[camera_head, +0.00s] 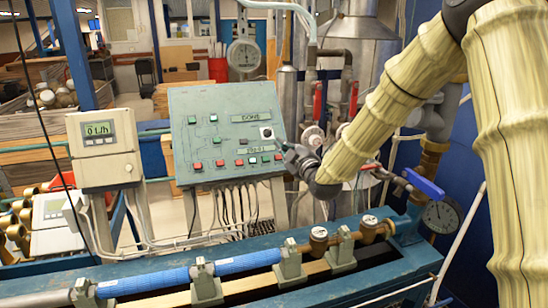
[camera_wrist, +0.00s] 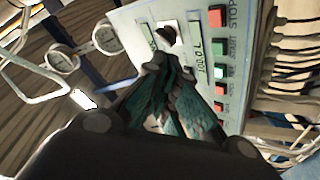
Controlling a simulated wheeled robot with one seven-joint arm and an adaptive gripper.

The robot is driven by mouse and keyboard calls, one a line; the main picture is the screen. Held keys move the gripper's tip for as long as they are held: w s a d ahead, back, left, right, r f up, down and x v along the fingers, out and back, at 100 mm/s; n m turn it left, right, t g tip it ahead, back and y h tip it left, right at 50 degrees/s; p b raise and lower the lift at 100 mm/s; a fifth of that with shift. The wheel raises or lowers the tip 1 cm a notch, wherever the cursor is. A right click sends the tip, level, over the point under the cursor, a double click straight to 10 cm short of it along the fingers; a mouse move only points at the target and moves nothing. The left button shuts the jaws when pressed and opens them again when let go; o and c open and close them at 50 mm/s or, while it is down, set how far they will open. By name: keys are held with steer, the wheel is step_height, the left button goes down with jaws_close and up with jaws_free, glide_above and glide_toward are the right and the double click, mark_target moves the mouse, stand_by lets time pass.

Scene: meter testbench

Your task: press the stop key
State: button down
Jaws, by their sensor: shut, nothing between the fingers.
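The stop key is a red square button at the right end of the lower key row on the sloped grey-green panel (camera_head: 225,110). It shows in the head view (camera_head: 278,157) and, with the word STOP beside it, in the wrist view (camera_wrist: 216,17). A green key (camera_wrist: 218,48) sits next to it. My gripper (camera_head: 288,150) is shut and empty, just right of the panel's lower right part in the head view. In the wrist view its fingertips (camera_wrist: 158,62) appear left of the key row, near the dark knob. I cannot tell whether they touch the panel.
A dark knob (camera_head: 267,133) on a white plate sits above the keys. The upper display (camera_head: 246,118) reads DONE. Pipes with red handles (camera_head: 318,100) stand right of the panel. A blue-handled valve (camera_head: 424,183) and the bench with a blue pipe (camera_head: 150,281) lie in front.

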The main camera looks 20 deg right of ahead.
mark_target(278, 155)
steer(key=w+f+b, duration=0.1)
steer(key=w+f, duration=0.1)
steer(key=w+f+b, duration=0.1)
steer(key=w+f, duration=0.2)
steer(key=shift+w+f+b, duration=0.2)
steer(key=shift+f+b, duration=0.05)
steer(key=shift+b, duration=0.05)
steer(key=shift+s+r, duration=0.1)
steer(key=shift+r, duration=0.05)
stand_by(0.5)
steer(key=shift+w+f+b, duration=0.2)
steer(key=shift+f+b, duration=0.05)
steer(key=shift+b, duration=0.15)
stand_by(1.0)
steer(key=shift+w+f, duration=0.1)
steer(key=shift+w, duration=0.1)
